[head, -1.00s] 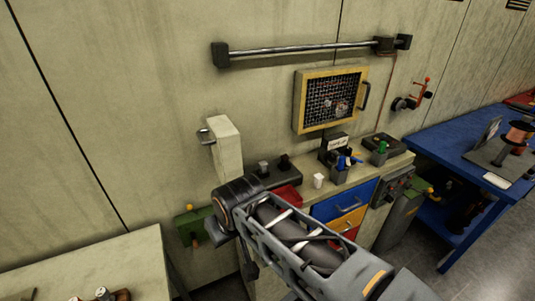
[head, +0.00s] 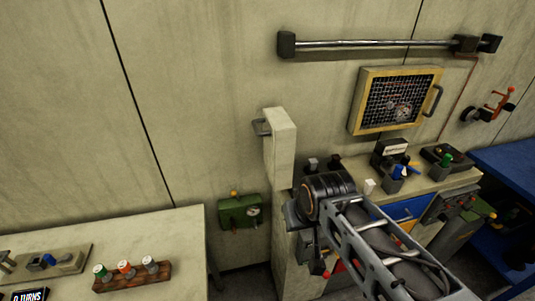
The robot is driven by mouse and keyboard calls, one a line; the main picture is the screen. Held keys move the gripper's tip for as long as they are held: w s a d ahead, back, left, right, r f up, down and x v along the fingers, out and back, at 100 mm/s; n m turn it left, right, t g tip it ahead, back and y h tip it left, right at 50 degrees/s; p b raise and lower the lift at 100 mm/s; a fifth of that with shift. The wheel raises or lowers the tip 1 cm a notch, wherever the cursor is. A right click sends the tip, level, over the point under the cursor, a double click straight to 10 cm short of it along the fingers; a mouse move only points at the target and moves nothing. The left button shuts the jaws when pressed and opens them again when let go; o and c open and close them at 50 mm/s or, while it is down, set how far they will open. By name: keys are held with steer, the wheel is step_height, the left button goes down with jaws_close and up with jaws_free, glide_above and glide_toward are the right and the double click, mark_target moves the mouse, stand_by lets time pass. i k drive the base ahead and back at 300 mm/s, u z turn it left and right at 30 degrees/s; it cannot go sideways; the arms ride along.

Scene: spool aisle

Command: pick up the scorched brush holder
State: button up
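I cannot single out the scorched brush holder for certain. Two small blocks stand at the back left of the workbench, a greyish block (head: 312,164) and a darker block (head: 336,161). They are too small to show scorching, and my arm hides what is just below them. My arm crosses in front of this bench from the lower right, and its dark rounded joint covers the bench's left front. My gripper's fingers do not show in the head view, so I cannot see whether they hold anything.
The workbench (head: 440,184) also carries a white cup (head: 369,187), a bin with blue-handled tools (head: 394,172) and a green-knobbed device (head: 445,158). A pale table (head: 180,228) at left holds a rack of spools (head: 132,276). A white wall box (head: 279,145) juts out.

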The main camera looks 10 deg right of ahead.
mark_target(335, 159)
steer(key=z, duration=0.05)
steer(key=k, duration=0.55)
steer(key=z, duration=0.5)
steer(key=i, duration=1.1)
steer(key=u, duration=0.2)
